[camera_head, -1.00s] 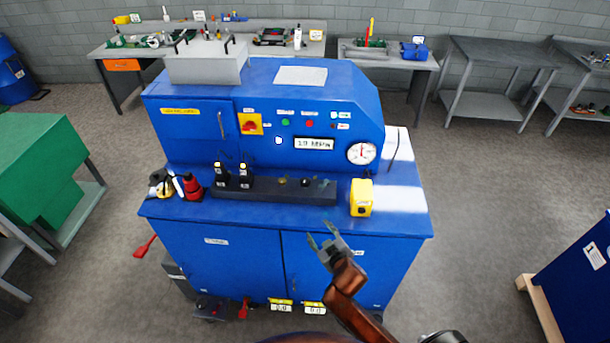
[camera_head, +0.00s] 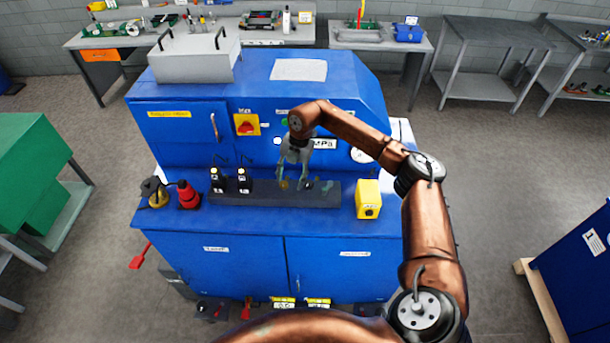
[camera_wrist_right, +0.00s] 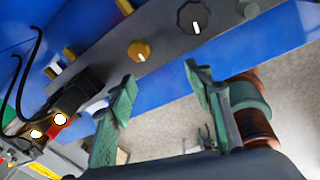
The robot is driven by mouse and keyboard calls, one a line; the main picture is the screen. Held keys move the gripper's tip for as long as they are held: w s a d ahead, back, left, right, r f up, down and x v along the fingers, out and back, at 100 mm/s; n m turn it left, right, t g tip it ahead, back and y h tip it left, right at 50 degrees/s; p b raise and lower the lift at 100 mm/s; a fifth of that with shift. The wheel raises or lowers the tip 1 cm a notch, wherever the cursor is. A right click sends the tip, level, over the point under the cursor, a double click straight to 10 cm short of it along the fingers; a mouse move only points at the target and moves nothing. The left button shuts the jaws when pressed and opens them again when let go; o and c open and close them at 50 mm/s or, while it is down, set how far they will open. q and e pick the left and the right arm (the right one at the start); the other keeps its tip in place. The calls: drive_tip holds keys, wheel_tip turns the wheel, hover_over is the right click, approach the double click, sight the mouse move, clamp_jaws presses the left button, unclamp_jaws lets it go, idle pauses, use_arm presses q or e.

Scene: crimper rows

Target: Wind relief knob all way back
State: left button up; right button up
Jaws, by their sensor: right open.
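A dark manifold bar (camera_head: 235,198) lies along the front of the blue machine's worktop. It carries a yellow knob (camera_wrist_right: 141,50) and a black knob (camera_wrist_right: 193,17), each with a white pointer mark. I cannot read a label that tells which is the relief knob. My right gripper (camera_head: 294,186) points down over the right half of the bar, close to both knobs. In the right wrist view its two green-grey fingers (camera_wrist_right: 158,85) are apart with nothing between them, and both knobs show beyond the fingertips. My left gripper is not in view.
Two black valve blocks (camera_head: 231,181) stand on the bar's left part. A red bottle (camera_head: 187,195) stands farther left. A yellow box (camera_head: 368,200) stands right of the bar.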

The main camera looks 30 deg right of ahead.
wheel_tip(320, 180, up, 2)
drive_tip(key=m+h, duration=0.1)
drive_tip(key=h, duration=0.1)
hover_over(308, 183)
drive_tip(key=shift+w+r+g, duration=0.1)
drive_tip(key=shift+r+g, duration=0.05)
drive_tip(key=shift+g, duration=0.25)
drive_tip(key=shift+f+p, duration=1.3)
drive_tip(key=shift+f, duration=2.3)
drive_tip(key=shift+c, duration=0.6)
drive_tip(key=c, duration=1)
drive_tip(key=shift+c, duration=0.2)
